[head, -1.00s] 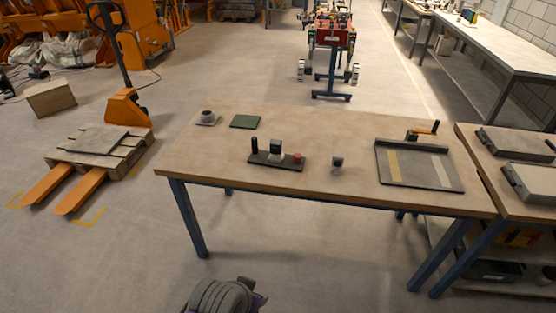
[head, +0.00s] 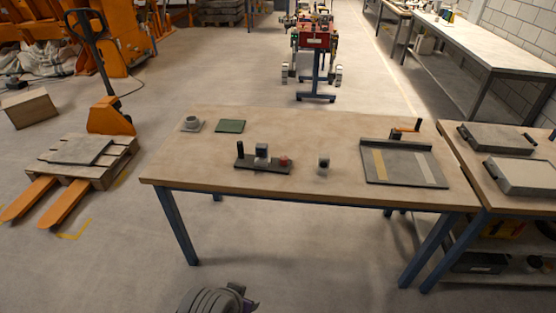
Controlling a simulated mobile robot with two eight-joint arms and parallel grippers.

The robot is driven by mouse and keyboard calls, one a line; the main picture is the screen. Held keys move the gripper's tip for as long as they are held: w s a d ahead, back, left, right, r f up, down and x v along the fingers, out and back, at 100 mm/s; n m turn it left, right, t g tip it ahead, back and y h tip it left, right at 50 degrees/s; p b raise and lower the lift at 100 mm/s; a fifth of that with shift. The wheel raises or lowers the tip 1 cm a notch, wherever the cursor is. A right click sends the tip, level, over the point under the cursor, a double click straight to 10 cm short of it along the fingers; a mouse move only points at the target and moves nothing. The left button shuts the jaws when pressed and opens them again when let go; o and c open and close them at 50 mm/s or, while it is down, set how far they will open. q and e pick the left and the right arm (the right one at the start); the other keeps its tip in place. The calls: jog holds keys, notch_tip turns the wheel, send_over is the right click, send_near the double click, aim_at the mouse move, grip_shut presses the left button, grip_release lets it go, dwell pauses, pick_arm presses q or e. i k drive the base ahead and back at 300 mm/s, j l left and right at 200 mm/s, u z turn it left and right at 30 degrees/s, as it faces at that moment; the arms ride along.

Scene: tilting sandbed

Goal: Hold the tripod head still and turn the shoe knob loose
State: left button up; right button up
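A dark flat base (head: 270,166) lies on the wooden table, left of its middle. Neither gripper shows; only a rounded grey and purple part of mine is at the bottom edge.
A second table with grey cases (head: 528,178) adjoins at right. Floor before the table is clear.

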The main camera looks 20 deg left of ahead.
aim_at(284, 159)
jog(key=u, duration=0.45)
jog(key=i+l+u, duration=0.15)
jog(key=u, duration=0.7)
jog(key=i+l+u, duration=0.1)
jog(key=l+u, duration=0.15)
jog(key=i+l+u, duration=0.2)
jog(key=l, duration=0.25)
jog(key=l+u, duration=0.45)
jog(key=l, duration=1.5)
jog(key=i, duration=0.05)
